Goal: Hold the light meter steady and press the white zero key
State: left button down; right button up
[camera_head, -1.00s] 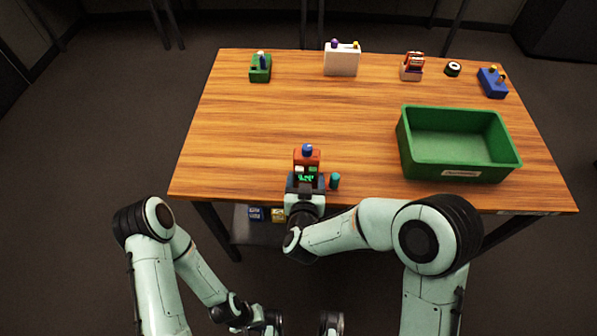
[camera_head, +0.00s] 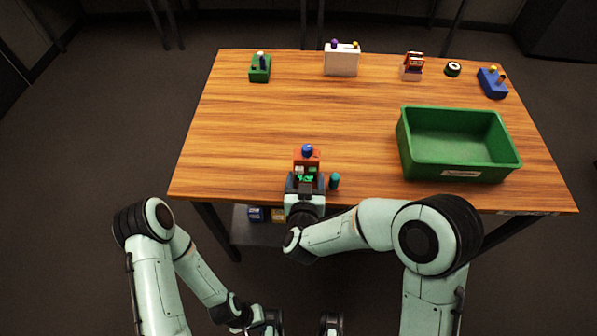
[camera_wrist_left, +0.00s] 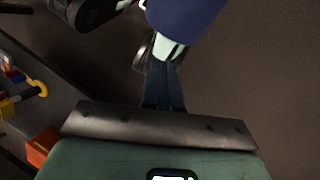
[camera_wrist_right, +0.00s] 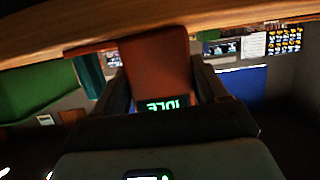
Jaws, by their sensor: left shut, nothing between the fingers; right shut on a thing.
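The light meter, a red body (camera_head: 314,155) with a blue ball on top and a green-lit display, is at the table's near edge. In the right wrist view its red body (camera_wrist_right: 160,58) stands between the fingers, above a display of green letters. My right gripper (camera_head: 306,182) is shut on it. A small pale key (camera_head: 299,169) shows on its face; the gripper partly hides that area. My left gripper (camera_wrist_left: 163,92) is shut and empty, low in front of the table and away from the meter.
A teal cylinder (camera_head: 334,181) stands just right of the meter. A green bin (camera_head: 407,150) is on the right of the wooden table (camera_head: 260,125). Several small devices, including a white box (camera_head: 341,63), line the back edge. The table's middle and left are clear.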

jog(key=shift+f, duration=0.1)
pick_arm(q)
jog(key=m+t+h, duration=0.1)
jog(key=m+t, duration=0.6)
jog(key=m, duration=1.4)
send_near(299, 170)
jog(key=s+a+r, duration=0.1)
jog(key=s, duration=0.2)
jog(key=shift+w+r, duration=0.1)
jog(key=x, duration=1)
